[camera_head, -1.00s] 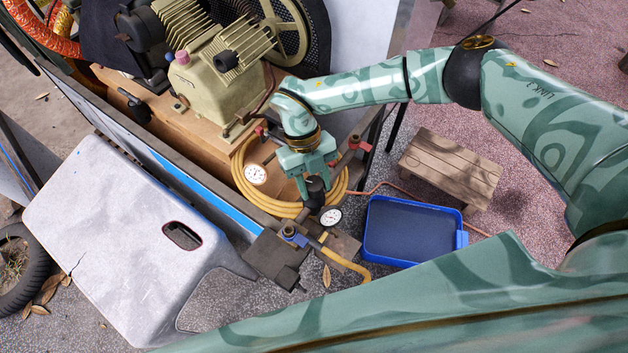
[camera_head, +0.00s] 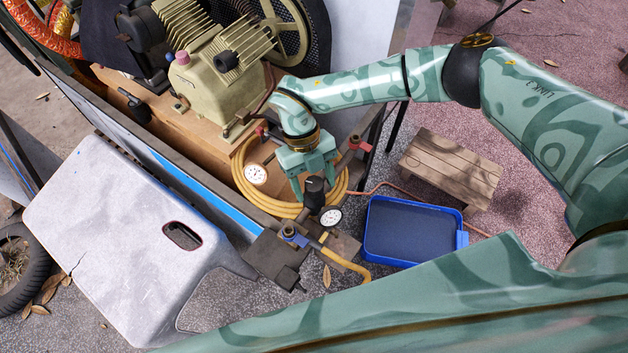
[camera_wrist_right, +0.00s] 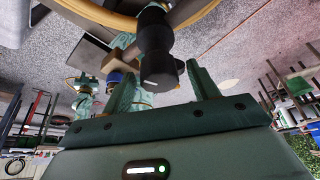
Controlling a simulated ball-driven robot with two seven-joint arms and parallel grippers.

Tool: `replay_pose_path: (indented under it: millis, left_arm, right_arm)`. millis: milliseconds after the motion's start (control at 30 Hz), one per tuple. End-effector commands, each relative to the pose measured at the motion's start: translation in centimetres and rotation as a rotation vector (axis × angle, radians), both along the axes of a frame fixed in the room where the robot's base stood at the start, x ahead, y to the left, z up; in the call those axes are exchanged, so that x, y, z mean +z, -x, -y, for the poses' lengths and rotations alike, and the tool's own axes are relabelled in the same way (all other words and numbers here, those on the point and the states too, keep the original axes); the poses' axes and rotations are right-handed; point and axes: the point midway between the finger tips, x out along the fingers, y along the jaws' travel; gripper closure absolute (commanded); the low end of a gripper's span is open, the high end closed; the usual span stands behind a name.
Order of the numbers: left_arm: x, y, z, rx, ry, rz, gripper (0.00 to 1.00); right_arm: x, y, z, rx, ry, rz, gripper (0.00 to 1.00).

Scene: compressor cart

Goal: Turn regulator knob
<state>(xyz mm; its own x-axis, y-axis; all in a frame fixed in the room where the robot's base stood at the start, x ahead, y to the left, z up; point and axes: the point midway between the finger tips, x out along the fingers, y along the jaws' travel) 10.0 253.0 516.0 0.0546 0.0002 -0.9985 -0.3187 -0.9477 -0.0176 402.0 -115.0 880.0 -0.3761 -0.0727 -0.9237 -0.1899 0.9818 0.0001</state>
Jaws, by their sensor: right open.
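The black regulator knob (camera_head: 314,190) stands beside a white-faced gauge (camera_head: 331,216) at the front corner of the cart. My right gripper (camera_head: 315,185) is open over it, with a finger on either side. In the right wrist view the knob (camera_wrist_right: 155,48) reaches between the open fingers of the gripper (camera_wrist_right: 164,75). It lies nearer the left finger in that picture, and a gap shows on its other side. Whether the left finger touches it I cannot tell.
A yellow hose (camera_head: 243,178) coils behind the knob, near a second gauge (camera_head: 256,174). A red-handled valve (camera_head: 359,143) stands just right of the gripper. A blue tray (camera_head: 462,240) and a wooden stool (camera_head: 450,167) are to the right. A grey panel (camera_head: 120,235) lies left.

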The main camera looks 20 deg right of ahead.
Motion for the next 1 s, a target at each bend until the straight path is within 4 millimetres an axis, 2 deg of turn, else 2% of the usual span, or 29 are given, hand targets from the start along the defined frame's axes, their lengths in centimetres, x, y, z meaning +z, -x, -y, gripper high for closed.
replay_pose_path:
  millis: [167,400,600,800,1000]
  left_arm:
    - [0.3,-0.1,0.0,0.000,0.001,0.002,0.64]
    - [0.7,-0.2,0.0,0.000,0.000,0.004,0.64]
    - [0.8,-0.2,0.0,0.000,0.000,0.004,0.64]
    - [0.8,-0.2,0.0,0.000,0.001,0.005,0.64]
    - [0.8,-0.2,0.0,0.001,0.001,0.005,0.64]
  right_arm:
    - [2.8,-1.2,-0.2,0.000,0.000,0.006,0.40]
    - [8.9,-3.7,-0.7,0.000,0.000,0.007,0.40]
    - [12.9,-5.3,-1.0,0.000,0.000,0.003,0.40]
    - [14.7,-6.0,-1.2,0.001,-0.001,0.002,0.40]
    - [14.9,-6.1,-1.2,0.001,-0.001,0.001,0.40]
